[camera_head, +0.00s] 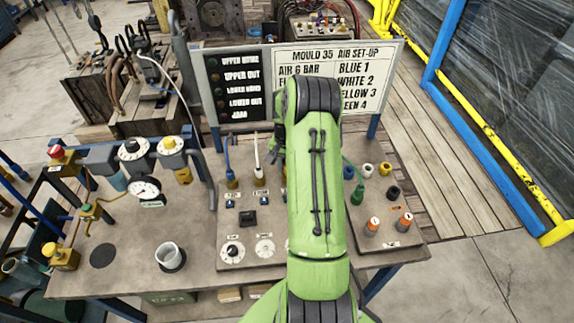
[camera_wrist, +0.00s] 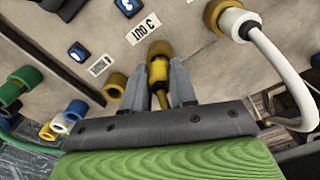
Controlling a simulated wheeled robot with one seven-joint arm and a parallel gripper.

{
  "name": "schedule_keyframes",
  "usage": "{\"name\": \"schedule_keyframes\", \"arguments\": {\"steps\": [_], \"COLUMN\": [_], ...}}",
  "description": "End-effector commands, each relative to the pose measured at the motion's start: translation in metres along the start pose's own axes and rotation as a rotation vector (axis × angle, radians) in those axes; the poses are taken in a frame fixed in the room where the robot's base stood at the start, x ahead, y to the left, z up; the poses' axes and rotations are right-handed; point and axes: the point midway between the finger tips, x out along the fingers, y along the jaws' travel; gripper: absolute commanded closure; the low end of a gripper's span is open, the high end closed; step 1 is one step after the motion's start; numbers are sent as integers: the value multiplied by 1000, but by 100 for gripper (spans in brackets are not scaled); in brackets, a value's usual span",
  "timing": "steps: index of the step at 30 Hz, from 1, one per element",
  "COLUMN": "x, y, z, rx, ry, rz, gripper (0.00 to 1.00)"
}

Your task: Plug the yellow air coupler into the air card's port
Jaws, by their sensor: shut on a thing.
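In the wrist view my gripper (camera_wrist: 159,80) is shut on the yellow air coupler (camera_wrist: 158,72), with one grey finger on each side of it. The coupler's front end is at a brass-ringed port (camera_wrist: 160,48) on the panel, beside an upside-down label that reads "3 OUT" (camera_wrist: 143,30). I cannot tell how deep it sits in the port. The air card (camera_head: 345,75) stands behind the bench and reads "BLUE 1", "WHITE 2", a partly covered "ELLOW 3" and a partly covered "EEN 4".
A white hose plug (camera_wrist: 240,22) is in the port to the right, its hose (camera_wrist: 290,65) curving near my gripper. A brass port (camera_wrist: 115,85) to the left looks empty. A blue hose (camera_head: 228,155), a white cup (camera_head: 170,256) and orange cylinders (camera_head: 372,226) are on the bench.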

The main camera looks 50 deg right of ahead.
Motion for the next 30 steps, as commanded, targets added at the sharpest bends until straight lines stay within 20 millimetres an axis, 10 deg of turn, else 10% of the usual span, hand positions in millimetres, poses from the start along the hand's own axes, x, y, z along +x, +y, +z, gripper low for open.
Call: {"name": "schedule_keyframes", "arguments": {"steps": [23, 24, 30], "x": [8, 8, 8], "y": [0, 0, 0], "z": [0, 0, 0], "rx": [0, 0, 0], "ry": [-1, -1, 0], "rz": [1, 1, 0], "gripper": [100, 72, 44]}}
